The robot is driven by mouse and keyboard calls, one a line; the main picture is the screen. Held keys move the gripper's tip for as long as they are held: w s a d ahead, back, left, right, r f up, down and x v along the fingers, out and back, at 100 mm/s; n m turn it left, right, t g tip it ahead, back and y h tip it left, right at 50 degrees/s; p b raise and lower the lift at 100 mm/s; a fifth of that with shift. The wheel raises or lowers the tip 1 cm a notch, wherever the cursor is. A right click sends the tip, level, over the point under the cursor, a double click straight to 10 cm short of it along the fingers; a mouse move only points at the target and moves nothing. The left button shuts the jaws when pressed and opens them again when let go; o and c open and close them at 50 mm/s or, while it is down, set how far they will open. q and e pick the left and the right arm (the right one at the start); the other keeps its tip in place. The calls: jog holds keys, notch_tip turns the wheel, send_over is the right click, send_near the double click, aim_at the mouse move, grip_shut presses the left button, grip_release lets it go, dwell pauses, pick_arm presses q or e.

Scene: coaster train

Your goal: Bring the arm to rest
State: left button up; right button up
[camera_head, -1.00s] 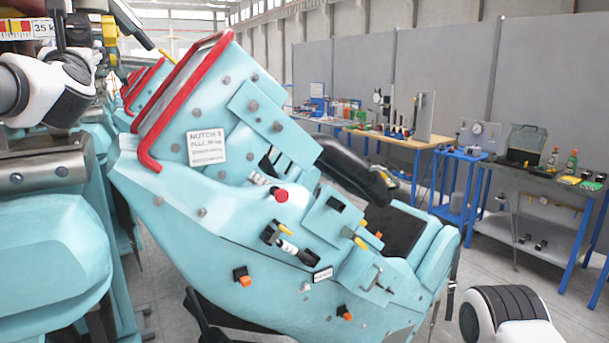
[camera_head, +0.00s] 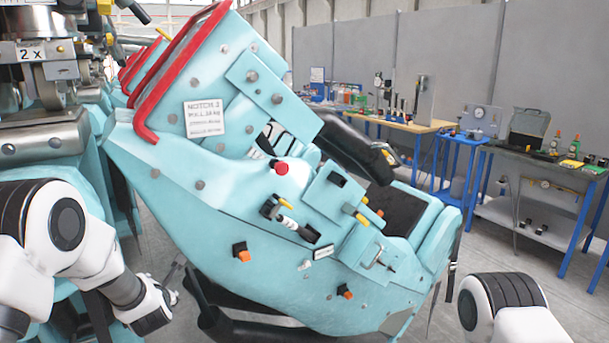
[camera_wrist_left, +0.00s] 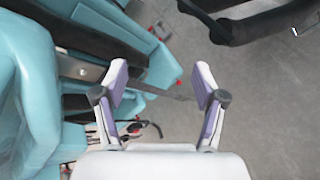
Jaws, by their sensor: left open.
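My left arm (camera_head: 65,235) comes in at the lower left of the head view and reaches low beside the teal coaster car. In the left wrist view my left gripper (camera_wrist_left: 160,80) is open, with its two fingers apart and nothing between them. Grey floor (camera_wrist_left: 245,115) lies below the fingers, and teal bodywork (camera_wrist_left: 25,95) is to their left. My right arm (camera_head: 505,310) shows only as a white and black joint at the lower right. My right gripper is outside the frames.
The tilted teal car (camera_head: 290,235) with a red bar (camera_head: 181,67) fills the middle. More teal bodywork (camera_head: 55,120) stands at the left. Workbenches (camera_head: 550,165) with tools line the right wall. Open floor lies between the car and benches.

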pick_arm(q)
jog(key=s+d+f+m+g+h+b, duration=0.15)
jog(key=s+f+m, duration=0.25)
jog(key=s+f, duration=0.5)
jog(key=s+d+f+m+g+h, duration=0.1)
jog(key=s+d+f+m+g, duration=0.2)
jog(key=s+f, duration=0.65)
jog(key=s+d+f+m+g+h+b, duration=0.1)
jog(key=s+f+m+g, duration=0.3)
jog(key=s+f, duration=0.5)
jog(key=s+d+f+m+g+h, duration=0.1)
jog(key=s+d+m+g, duration=0.2)
jog(key=s+m, duration=1.5)
jog(key=shift+d+m+h, duration=0.35)
jog(key=shift+d+m, duration=0.35)
jog(key=shift+m, duration=0.4)
jog(key=shift+s+f, duration=0.1)
